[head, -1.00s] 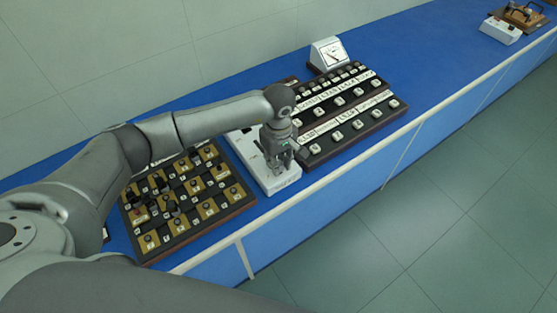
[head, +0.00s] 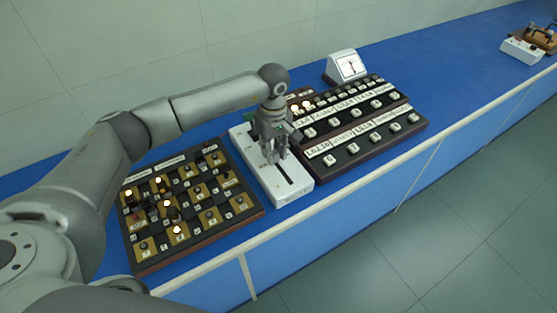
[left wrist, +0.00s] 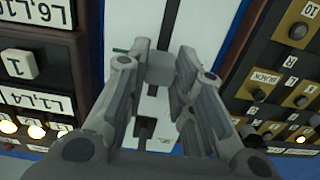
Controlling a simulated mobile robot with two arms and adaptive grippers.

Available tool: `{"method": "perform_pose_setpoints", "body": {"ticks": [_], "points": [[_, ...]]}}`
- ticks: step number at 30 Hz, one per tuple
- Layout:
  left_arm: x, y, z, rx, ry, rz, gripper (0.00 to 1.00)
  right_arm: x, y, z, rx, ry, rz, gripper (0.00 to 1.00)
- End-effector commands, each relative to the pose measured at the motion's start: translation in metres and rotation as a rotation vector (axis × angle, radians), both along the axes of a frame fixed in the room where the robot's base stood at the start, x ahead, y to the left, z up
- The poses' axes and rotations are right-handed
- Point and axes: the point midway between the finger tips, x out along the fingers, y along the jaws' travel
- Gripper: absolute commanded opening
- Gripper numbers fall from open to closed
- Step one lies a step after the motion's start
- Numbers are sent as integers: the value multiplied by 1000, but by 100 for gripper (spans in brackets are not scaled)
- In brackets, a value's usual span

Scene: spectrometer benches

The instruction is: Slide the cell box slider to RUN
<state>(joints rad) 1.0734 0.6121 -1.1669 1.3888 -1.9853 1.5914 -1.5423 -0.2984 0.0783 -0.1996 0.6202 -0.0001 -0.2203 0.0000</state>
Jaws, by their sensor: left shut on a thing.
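The cell box (head: 297,190) is a long white box on the blue bench, between two dark panels. A dark slot (head: 285,172) runs along its top, bare at the end nearer the bench's front edge. My left gripper (head: 271,158) points down over the middle of the box. In the left wrist view, my left gripper (left wrist: 162,78) is shut on the grey slider knob (left wrist: 160,66), with a finger on each side. The white box top (left wrist: 130,22) shows beyond the fingers. I cannot read a RUN mark. My right gripper is not in view.
A panel of brown and black squares with knobs (head: 222,222) lies left of the box. A dark panel with white buttons and labels (head: 345,172) lies right. A white meter (head: 347,66) stands behind it. The far right bench (head: 450,50) is mostly clear.

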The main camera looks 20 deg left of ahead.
Motion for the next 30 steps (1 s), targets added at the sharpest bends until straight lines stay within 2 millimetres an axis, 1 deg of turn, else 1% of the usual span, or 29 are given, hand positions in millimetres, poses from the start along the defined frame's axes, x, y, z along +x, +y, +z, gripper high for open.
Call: {"method": "perform_pose_setpoints", "body": {"ticks": [8, 9, 14, 21, 24, 26, 29, 30], "points": [[0, 0, 0, -2, 3, -2, 0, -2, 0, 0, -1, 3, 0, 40], [0, 0, 0, -2, 3, -2, 24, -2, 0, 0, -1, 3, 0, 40], [0, 0, 0, -1, 2, -2, 45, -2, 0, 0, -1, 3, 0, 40], [0, 0, 0, -1, 2, -2, 45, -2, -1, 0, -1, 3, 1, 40], [0, 0, 2, -2, 1, -1, 45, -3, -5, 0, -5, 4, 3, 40], [0, 0, 7, -2, -1, -1, 45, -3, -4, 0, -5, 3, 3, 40], [1, 0, 21, -2, -1, -1, 45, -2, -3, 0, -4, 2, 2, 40], [1, 0, 29, -2, -3, -1, 45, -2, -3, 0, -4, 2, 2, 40]]}}
